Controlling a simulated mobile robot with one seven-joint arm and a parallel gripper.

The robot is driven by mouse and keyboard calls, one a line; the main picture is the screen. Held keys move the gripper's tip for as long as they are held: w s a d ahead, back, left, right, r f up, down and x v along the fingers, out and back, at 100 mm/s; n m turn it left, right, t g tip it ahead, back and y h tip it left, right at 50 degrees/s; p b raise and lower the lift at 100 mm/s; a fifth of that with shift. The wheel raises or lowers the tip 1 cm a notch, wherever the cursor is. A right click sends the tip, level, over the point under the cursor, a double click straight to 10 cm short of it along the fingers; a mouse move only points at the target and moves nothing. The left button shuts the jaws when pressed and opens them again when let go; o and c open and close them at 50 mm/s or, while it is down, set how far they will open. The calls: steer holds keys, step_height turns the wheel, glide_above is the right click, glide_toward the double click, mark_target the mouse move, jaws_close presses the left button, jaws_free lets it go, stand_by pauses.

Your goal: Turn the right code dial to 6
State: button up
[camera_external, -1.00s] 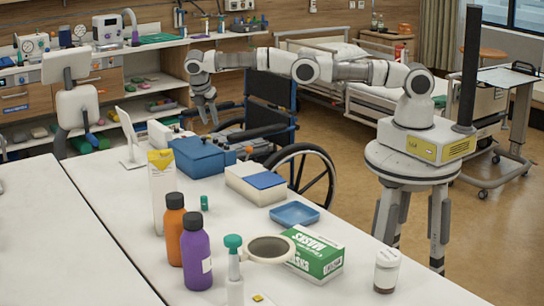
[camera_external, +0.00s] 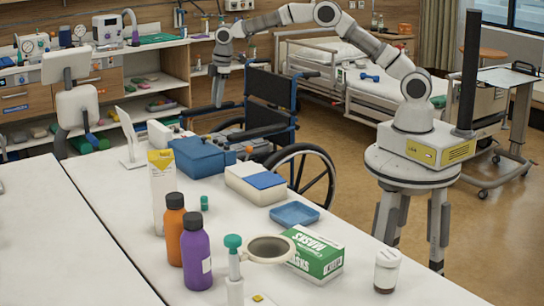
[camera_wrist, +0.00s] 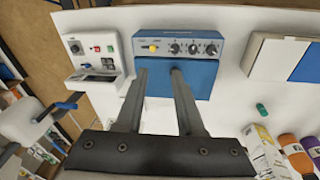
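The blue box (camera_external: 203,157) stands on the white table in the external view. In the wrist view its grey panel carries a yellow knob (camera_wrist: 153,48) and a row of three dark dials; the right dial (camera_wrist: 211,49) is the last of them. The dial markings are too small to read. My gripper (camera_wrist: 159,72) is open with nothing between its fingers. In the wrist view its fingertips overlap the blue part of the box, just below the panel and left of the right dial. In the external view my gripper (camera_external: 217,104) hangs above and behind the box, apart from it.
A white device with buttons (camera_wrist: 92,48) stands left of the box. A white case with a blue lid part (camera_external: 256,184) stands to its right. Orange (camera_external: 174,228) and purple (camera_external: 196,254) bottles and a carton (camera_external: 161,192) stand nearer. The wheelchair (camera_external: 270,110) is behind the table.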

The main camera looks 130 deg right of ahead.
steer(key=s+a+r+m+t, duration=0.2)
steer(key=s+a+r+m, duration=0.1)
steer(key=s+a+m, duration=0.15)
steer(key=m+h, duration=0.1)
glide_toward(216, 141)
steer(key=shift+t, duration=0.3)
steer(key=x, duration=0.5)
steer(key=d+x, duration=0.1)
steer(key=x, duration=0.1)
steer(key=shift+s+f, duration=0.2)
steer(key=shift+s, duration=0.15)
jaws_close()
steer(key=shift+b, duration=0.3)
